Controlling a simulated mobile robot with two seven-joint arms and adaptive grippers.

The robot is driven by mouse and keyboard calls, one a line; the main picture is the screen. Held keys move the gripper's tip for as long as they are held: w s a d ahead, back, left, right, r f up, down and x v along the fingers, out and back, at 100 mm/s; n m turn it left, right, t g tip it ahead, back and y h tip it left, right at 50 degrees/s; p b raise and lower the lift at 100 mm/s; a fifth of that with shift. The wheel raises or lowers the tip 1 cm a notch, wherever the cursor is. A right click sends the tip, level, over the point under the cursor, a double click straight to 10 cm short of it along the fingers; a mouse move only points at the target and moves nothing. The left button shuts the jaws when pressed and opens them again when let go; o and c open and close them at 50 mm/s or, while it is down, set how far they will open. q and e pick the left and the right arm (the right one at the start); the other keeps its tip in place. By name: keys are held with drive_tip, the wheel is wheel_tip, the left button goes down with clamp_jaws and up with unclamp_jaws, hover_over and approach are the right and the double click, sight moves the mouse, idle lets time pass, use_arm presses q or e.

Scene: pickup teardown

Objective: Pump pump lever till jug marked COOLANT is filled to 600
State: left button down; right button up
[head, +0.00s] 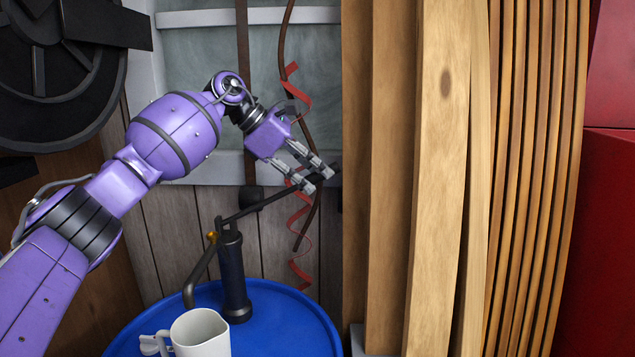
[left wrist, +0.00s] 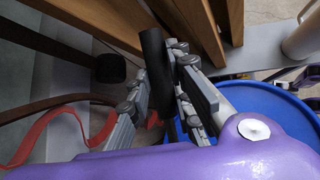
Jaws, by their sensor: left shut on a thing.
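The pump (head: 233,270) stands upright on top of a blue drum, with a dark cylinder body and a bent spout on its left. Its black pump lever (head: 275,199) slopes up to the right from the pump's top. My left gripper (head: 319,181) is shut on the lever near its raised outer end. In the left wrist view the black lever grip (left wrist: 155,70) lies between the fingers (left wrist: 158,98). A white jug (head: 201,334) with a handle on its left stands in front of the pump, below the spout. No marking or liquid level on it can be read. My right gripper is out of view.
The blue drum (head: 285,318) fills the lower middle. Wooden boards (head: 440,150) stand upright close to the right of the lever's end. A red curled strip (head: 299,225) and a brown strap hang just behind my gripper. A dark wheel-like thing (head: 40,70) is at upper left.

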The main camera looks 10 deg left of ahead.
use_arm(q)
drive_tip(key=shift+a+r, duration=0.15)
drive_tip(key=shift+r, duration=0.15)
drive_tip(key=c, duration=1.6)
unclamp_jaws()
drive_tip(key=shift+f, duration=0.1)
drive_tip(key=shift+o, duration=0.2)
drive_tip(key=shift+a, duration=0.1)
drive_tip(key=v, duration=1.1)
drive_tip(key=shift+s+a+r, duration=0.2)
drive_tip(key=shift+a+r, duration=0.05)
drive_tip(key=shift+a, duration=0.05)
